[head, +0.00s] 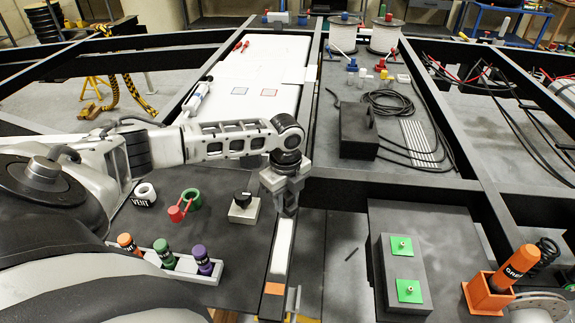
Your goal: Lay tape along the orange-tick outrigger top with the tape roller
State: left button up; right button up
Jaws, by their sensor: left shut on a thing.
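The outrigger with the orange tick (273,289) runs away from me at the lower middle of the head view. A white strip (281,250) lies along its top, from near the orange tick up to below my left gripper. My left gripper (287,198) is over the outrigger, pointing down, and shut on a small grey thing that looks like the tape roller (289,208). The fingers hide most of it, and I cannot tell whether it touches the outrigger top. My right gripper is not in view.
A dark board to the left holds a switch box (243,208), tape rolls and a tray (180,262) of coloured bottles. To the right are a grey block (404,272) with green pads and an orange holder (488,297). A black box (358,131) with cables lies beyond.

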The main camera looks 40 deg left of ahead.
pick_arm(q)
jog(key=shift+w+r, duration=0.1)
jog(key=shift+r, duration=2.15)
